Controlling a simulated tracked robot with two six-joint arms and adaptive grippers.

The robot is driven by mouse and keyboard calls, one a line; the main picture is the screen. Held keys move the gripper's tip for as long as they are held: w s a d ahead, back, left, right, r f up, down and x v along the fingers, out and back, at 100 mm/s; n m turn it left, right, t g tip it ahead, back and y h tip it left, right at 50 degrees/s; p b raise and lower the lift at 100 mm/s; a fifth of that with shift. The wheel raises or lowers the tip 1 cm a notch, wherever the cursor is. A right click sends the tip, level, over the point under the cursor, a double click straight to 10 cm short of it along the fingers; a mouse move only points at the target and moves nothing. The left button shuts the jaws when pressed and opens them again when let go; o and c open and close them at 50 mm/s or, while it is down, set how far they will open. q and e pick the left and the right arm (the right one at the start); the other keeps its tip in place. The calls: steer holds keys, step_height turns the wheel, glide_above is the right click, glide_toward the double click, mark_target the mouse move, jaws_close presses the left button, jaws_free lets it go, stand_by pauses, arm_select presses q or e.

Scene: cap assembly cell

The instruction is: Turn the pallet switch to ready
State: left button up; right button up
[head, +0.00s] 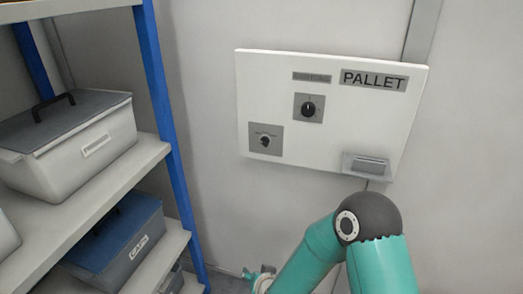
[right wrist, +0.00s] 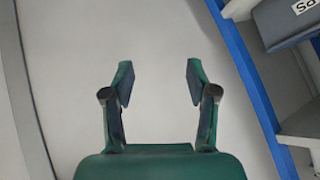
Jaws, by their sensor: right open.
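A white panel labelled PALLET (head: 410,120) is fixed to the wall in the head view. It carries an upper black rotary knob (head: 309,108) on a grey plate and a lower dark knob (head: 265,141) on another grey plate at its left. Their small markings are too blurred to read, so I cannot tell the setting. My right gripper (right wrist: 159,80) is open and empty, facing pale wall in the right wrist view. In the head view its end (head: 262,274) shows low, well below the panel and touching neither knob. My left gripper is out of view.
A blue-posted shelf (head: 165,110) stands left of the panel. It holds a grey lidded bin (head: 80,150) and a blue bin marked CAPS (head: 125,245). A small grey holder (head: 368,164) sits at the panel's lower right. The wall between shelf and panel is clear.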

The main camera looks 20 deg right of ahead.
mark_target(264, 144)
steer(key=w+r+m+t+h, duration=0.2)
steer(key=w+r+t, duration=0.1)
steer(key=w+r, duration=0.4)
step_height(264, 144, up, 23)
steer(key=w+m+t+h+b, duration=0.1)
steer(key=m+t+h+b, duration=0.15)
steer(key=m+h, duration=0.6)
steer(key=shift+t, duration=0.25)
steer(key=p+x, duration=0.3)
steer(key=x, duration=1.3)
steer(key=shift+w+a+p, duration=0.15)
steer(key=shift+p, duration=0.2)
steer(key=shift+c, duration=0.3)
jaws_close()
steer(key=shift+f, duration=0.1)
